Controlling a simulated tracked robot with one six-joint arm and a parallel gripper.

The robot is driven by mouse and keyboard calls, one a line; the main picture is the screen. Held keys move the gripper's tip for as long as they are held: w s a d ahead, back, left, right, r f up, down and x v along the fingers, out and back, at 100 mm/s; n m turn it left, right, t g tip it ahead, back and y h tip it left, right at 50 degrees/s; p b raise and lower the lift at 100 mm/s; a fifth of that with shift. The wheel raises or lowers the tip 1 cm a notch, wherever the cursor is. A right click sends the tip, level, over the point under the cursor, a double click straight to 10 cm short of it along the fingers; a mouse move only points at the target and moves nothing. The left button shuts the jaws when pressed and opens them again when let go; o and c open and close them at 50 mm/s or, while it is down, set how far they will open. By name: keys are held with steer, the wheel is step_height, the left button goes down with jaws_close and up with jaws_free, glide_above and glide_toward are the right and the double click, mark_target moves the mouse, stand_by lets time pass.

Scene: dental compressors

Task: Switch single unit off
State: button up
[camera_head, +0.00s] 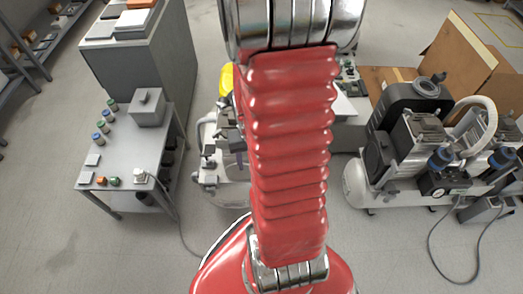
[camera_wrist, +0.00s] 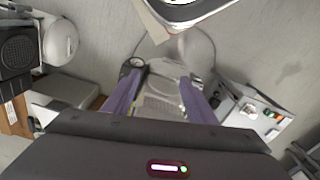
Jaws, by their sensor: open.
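A compressor unit (camera_head: 208,170) stands in the middle of the head view, mostly hidden behind my red arm. A larger compressor (camera_head: 410,140) with black housings, a white tank and blue-capped parts stands on the right. I cannot tell a switch on either. In the wrist view my gripper (camera_wrist: 158,88) is open, its two purple fingers apart with nothing held between them. Below and between them shows a pale grey machine part (camera_wrist: 160,107), with a dark round gauge-like part (camera_wrist: 134,64) beside the left finger.
A grey table (camera_head: 110,170) with a grey box (camera_head: 148,107) and several small jars stands left, beside a tall cabinet (camera_head: 150,60). Cardboard boxes (camera_head: 460,50) stand at the back right. A cable (camera_head: 440,262) lies on the floor. Floor at the lower left is clear.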

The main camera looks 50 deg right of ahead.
steer(key=s+d+f+m, duration=0.25)
steer(key=d+f, duration=0.35)
steer(key=f, duration=0.6)
steer(key=w+d+t+h, duration=0.1)
steer(key=d+t+h, duration=0.1)
steer(key=d, duration=0.1)
steer(key=w+d+f+h, duration=0.1)
steer(key=d, duration=0.1)
steer(key=shift+w+t, duration=0.3)
steer(key=shift+t, duration=0.1)
steer(key=shift+x, duration=6.9)
steer(key=shift+c, duration=0.4)
